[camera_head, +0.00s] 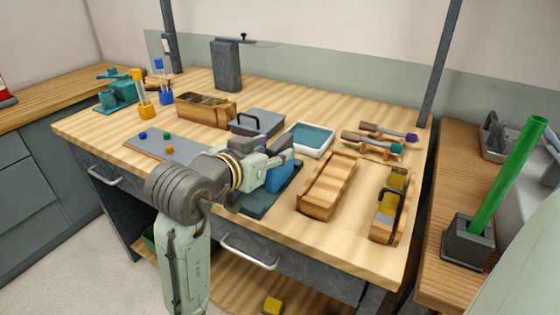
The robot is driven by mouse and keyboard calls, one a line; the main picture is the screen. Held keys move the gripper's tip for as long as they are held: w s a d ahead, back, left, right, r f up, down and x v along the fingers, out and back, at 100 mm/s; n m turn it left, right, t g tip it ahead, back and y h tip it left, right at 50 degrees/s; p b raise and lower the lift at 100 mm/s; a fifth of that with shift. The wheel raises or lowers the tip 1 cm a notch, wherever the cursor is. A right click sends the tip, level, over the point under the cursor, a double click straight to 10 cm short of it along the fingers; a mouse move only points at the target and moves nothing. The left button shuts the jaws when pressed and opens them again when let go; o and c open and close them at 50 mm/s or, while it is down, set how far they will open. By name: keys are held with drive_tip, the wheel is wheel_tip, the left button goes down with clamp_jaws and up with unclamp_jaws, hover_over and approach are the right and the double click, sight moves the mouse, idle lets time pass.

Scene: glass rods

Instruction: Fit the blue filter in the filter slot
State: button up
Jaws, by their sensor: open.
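A blue block-like piece, which looks like the blue filter (284,177), stands upright behind and below my gripper (279,157), partly hidden by it. My gripper is open, its fingers at the top of the blue piece; I cannot tell whether they touch it. Under the blue piece is a flat dark teal base (259,211), mostly covered by my arm. I cannot make out a filter slot there, nor tell whether the piece sits in one. A wooden tray with a long groove (321,203) lies just right of the base.
A wooden holder with a yellow piece and dark handle (381,232) stands at the right front. Behind are a white tray with teal inside (311,152), a grey lidded box (258,122) and brushes on a rest (374,150). A grey mat (140,147) with small coloured pieces lies left.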

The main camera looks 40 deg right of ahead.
sight(280, 146)
drive_tip(key=x, duration=0.2)
drive_tip(key=p+x, duration=0.1)
drive_tip(key=x, duration=0.2)
drive_tip(key=shift+w+d+f, duration=0.2)
drive_tip(key=shift+w+f, duration=0.1)
drive_tip(key=shift+w, duration=0.1)
clamp_jaws()
